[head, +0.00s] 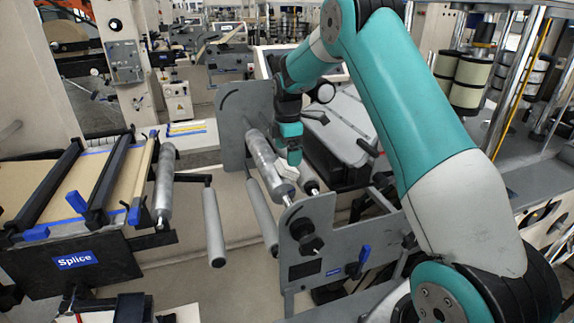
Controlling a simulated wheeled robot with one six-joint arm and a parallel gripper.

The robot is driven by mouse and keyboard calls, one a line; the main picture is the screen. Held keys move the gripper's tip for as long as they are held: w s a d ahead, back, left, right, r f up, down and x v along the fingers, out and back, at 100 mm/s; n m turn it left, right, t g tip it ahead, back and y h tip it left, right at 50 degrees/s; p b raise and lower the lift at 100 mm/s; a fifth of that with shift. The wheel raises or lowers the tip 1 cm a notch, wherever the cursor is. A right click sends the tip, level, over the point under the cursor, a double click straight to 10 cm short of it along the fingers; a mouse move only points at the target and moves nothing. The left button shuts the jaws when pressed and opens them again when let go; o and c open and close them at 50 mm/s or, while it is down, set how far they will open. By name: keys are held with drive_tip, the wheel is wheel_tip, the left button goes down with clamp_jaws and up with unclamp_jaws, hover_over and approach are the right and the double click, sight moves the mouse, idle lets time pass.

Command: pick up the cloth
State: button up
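My gripper (293,157) points down over the grey rollers in the middle of the head view. Its fingers are small and partly hidden, so I cannot tell whether they are open or shut. A small pale, crumpled-looking patch (308,174), possibly the cloth, shows just below and right of the gripper, by the rollers. I cannot tell whether the gripper touches it. No other piece is clear enough to name as the cloth.
A large grey roller (268,165) lies between two upright grey plates (231,128). A splice table (60,190) with dark bars and blue clamps stands at left. Slim rollers (213,228) hang in front.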

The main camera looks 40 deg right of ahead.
drive_tip(key=shift+w+f+p, duration=0.15)
drive_tip(key=shift+f+p, duration=0.35)
drive_tip(key=shift+f, duration=0.65)
drive_tip(key=shift+w+f+p, duration=0.1)
drive_tip(key=shift+f+p, duration=0.4)
drive_tip(key=shift+f, duration=0.65)
drive_tip(key=c, duration=1)
drive_tip(key=shift+o, duration=0.2)
drive_tip(key=shift+r, duration=0.1)
